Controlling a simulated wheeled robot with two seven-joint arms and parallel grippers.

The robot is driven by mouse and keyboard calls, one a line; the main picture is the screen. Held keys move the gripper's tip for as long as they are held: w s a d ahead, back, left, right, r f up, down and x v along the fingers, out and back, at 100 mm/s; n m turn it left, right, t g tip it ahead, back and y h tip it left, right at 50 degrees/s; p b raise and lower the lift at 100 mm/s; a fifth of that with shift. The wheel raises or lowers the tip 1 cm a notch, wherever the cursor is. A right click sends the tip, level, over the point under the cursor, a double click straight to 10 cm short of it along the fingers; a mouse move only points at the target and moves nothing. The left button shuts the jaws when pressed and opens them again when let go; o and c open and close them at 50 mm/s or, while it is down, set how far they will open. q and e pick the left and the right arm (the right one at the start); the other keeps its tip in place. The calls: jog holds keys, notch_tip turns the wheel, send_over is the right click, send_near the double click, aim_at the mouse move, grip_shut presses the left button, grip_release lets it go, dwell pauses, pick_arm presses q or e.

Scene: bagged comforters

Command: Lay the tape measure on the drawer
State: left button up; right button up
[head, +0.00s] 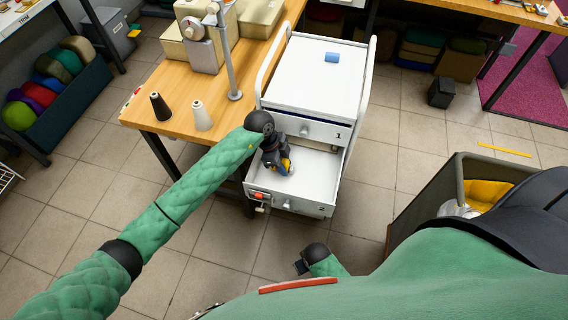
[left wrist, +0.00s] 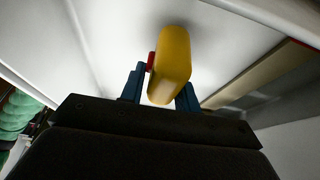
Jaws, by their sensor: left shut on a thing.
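The tape measure is yellow with a small red part, and in the left wrist view (left wrist: 172,62) it stands between the blue fingers of my left gripper (left wrist: 160,92). In the head view the yellow tape measure (head: 287,165) is partly hidden by my left gripper (head: 282,166), which reaches down into the open drawer (head: 316,174) of the white cabinet. The left gripper is shut on the tape measure. I cannot tell whether it touches the drawer floor. My right gripper (head: 300,267) hangs low in front of the drawer, and its fingers are too small to read.
A red item (head: 261,196) sits at the drawer's left front corner. A wooden table (head: 150,103) with thread cones stands to the left. A grey bin (head: 470,180) stands at right.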

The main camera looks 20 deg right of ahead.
pick_arm(q)
jog(key=shift+f, duration=0.55)
dwell(0.4)
jog(key=o, duration=1.7)
jog(key=shift+r, duration=0.1)
jog(key=shift+d+p+v, duration=0.1)
jog(key=shift+p+v, duration=1.15)
jog(key=shift+v, duration=0.45)
jog(key=shift+d+p+v, duration=0.15)
jog(key=shift+p+v, duration=1.05)
jog(key=shift+v, duration=0.5)
jog(key=shift+s+r, duration=0.1)
jog(key=shift+s, duration=0.1)
